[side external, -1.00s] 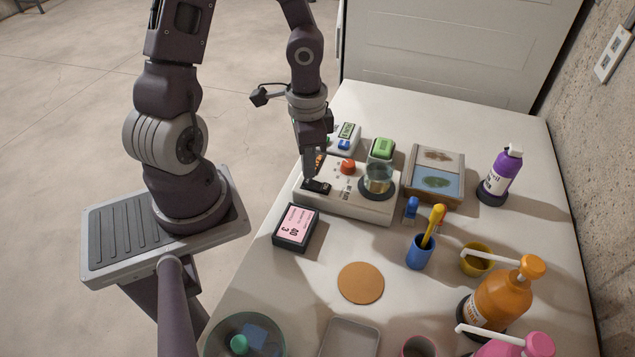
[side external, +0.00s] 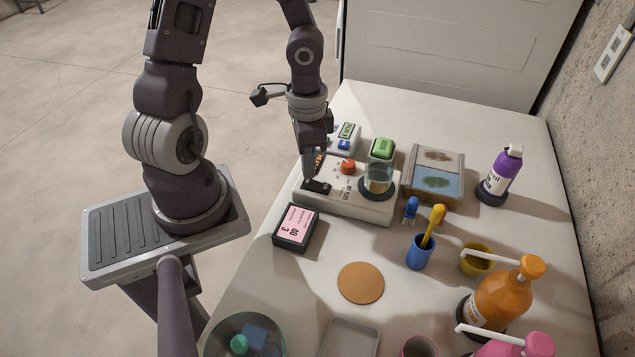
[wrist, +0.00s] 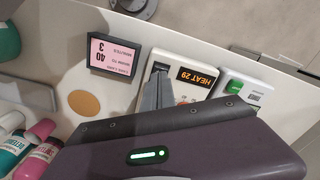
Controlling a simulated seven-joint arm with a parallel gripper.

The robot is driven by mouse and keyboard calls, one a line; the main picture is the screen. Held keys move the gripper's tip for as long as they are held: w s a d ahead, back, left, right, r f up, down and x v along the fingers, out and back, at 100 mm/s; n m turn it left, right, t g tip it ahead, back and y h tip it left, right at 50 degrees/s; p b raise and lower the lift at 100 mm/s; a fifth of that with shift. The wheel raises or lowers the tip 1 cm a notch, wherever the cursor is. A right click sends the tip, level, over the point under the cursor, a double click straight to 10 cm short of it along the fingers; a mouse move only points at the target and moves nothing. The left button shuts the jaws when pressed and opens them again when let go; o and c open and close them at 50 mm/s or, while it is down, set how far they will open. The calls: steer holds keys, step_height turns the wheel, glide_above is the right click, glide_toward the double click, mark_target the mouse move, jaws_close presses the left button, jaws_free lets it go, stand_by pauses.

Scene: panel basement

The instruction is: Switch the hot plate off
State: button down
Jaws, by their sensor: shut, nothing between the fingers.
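The hot plate (side external: 350,207) is a long pale box with a red knob (side external: 347,167), a black rocker switch (side external: 317,187) and a dark round plate with a glass beaker (side external: 378,178) of clear liquid on it. In the wrist view its display (wrist: 197,76) is lit orange and reads "HEAT 29". My gripper (side external: 308,181) is shut and empty, pointing down at the switch end. Its tips are at or just above the switch; I cannot tell whether they touch. In the wrist view the fingers (wrist: 157,95) cover part of the housing, and the switch position is unclear.
A blue cup (side external: 420,252) stands right. A tan disc (side external: 361,283) lies in front.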

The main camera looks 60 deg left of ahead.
steer(key=shift+f, duration=1)
stand_by(0.4)
steer(key=shift+r, duration=3.55)
step_height(320, 180, up, 3)
steer(key=y, duration=0.2)
step_height(320, 180, up, 8)
steer(key=n+t, duration=0.2)
steer(key=t, duration=0.1)
glide_above(309, 181)
steer(key=s+d, duration=0.3)
steer(key=s+d+r+n+t+h, duration=0.1)
steer(key=s+d+r+t+h, duration=0.1)
steer(key=s+d+r, duration=0.2)
steer(key=shift+s+d+r+t, duration=0.3)
steer(key=shift+s+d+r, duration=0.1)
steer(key=shift+d+r, duration=0.35)
steer(key=shift+a, duration=0.1)
